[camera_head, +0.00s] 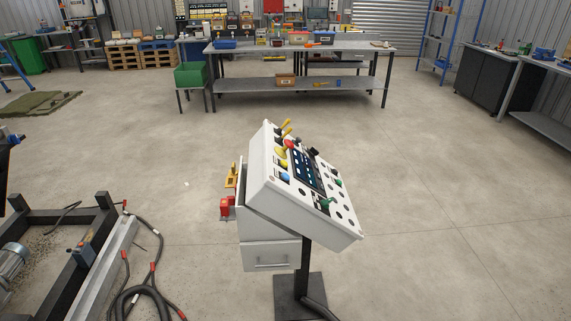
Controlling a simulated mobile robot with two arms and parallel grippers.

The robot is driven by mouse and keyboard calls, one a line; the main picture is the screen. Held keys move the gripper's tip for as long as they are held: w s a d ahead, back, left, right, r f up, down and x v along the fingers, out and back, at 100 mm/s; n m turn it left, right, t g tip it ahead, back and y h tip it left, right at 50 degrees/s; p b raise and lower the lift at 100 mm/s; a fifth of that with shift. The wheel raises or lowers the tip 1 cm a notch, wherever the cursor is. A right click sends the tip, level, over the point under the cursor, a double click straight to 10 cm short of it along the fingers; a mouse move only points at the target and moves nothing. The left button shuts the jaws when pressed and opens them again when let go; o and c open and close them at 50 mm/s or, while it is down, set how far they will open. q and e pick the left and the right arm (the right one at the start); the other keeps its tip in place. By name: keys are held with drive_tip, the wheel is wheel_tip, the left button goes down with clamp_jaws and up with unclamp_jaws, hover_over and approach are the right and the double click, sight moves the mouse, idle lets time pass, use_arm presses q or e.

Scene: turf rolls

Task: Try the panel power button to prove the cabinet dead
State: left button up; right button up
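The control panel (259,191) is a white, slanted cabinet on a dark post in the middle of the view. Its sloped face carries a dark screen (307,172) and several coloured buttons and knobs, among them a blue one (285,177), a red one (290,144) and green ones (325,203). I cannot tell which of them is the power button. A red device (226,207) and a yellow-handled part (231,176) sit on its left side. A drawer-like box (270,256) hangs beneath. Neither gripper shows.
A black metal frame with a motor (12,260) and black hoses (150,290) lie at lower left. A long workbench (300,48) stands behind, with dark benches (490,85) at right. The floor right of the panel is clear.

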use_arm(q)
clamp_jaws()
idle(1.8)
